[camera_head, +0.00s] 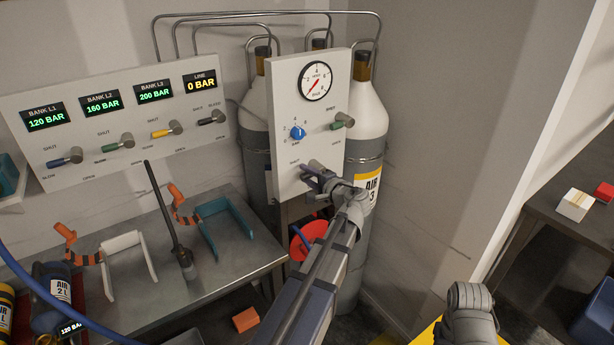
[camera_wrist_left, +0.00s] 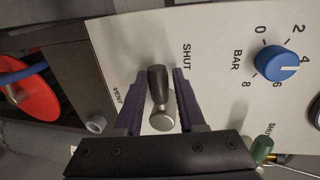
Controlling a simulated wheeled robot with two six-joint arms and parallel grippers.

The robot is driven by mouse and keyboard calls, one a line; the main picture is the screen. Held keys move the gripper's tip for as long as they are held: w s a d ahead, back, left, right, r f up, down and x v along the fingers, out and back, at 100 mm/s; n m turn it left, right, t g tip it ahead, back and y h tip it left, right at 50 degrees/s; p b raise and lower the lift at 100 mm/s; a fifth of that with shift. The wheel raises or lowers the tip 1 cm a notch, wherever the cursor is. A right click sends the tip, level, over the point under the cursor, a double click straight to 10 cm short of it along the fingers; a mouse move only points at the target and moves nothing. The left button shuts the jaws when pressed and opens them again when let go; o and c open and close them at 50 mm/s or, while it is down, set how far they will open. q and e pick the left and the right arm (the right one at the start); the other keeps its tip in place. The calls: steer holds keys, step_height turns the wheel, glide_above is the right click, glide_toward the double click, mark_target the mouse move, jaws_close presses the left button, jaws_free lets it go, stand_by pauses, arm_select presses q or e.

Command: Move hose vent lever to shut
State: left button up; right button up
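The hose vent lever (camera_wrist_left: 157,85) has a black handle on a silver hub on the white regulator panel (camera_head: 290,103). In the wrist view its handle points up the picture, nearer the SHUT label than the VENT label. My left gripper (camera_head: 314,172) is at the panel's lower part and hides most of the lever in the head view. In the wrist view the left gripper's dark fingers (camera_wrist_left: 159,78) stand on both sides of the handle, with a narrow gap on each side. My right gripper is not in view; only a grey part of my right arm shows at the lower right.
A blue pressure knob (camera_head: 297,132), a green-handled lever (camera_head: 342,122) and a gauge (camera_head: 316,81) are higher on the panel. A red disc (camera_head: 312,232) is below it. A grey cylinder (camera_head: 366,120) stands behind.

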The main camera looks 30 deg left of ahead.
arm_select(q)
steer(key=o, duration=0.3)
steer(key=p+v, duration=0.1)
steer(key=v, duration=0.7)
steer(key=shift+a, duration=0.1)
stand_by(0.4)
steer(key=s+d+f+n+g+h, duration=0.1)
steer(key=s+d+f+g+h, duration=0.1)
steer(key=s+d+f+h, duration=0.45)
steer(key=s+d+f+g+h, duration=0.1)
steer(key=s+d+f, duration=0.2)
steer(key=d+f, duration=0.6)
steer(key=s+d+g+h, duration=0.1)
steer(key=s+d+h, duration=0.1)
steer(key=d, duration=0.3)
steer(key=s+d+f+g+h, duration=0.1)
steer(key=s+d+h, duration=0.1)
steer(key=s+d, duration=0.2)
steer(key=s+d+f+g+h, duration=0.1)
steer(key=s+d+h, duration=0.1)
steer(key=s+d, duration=0.2)
steer(key=shift+d, duration=1.8)
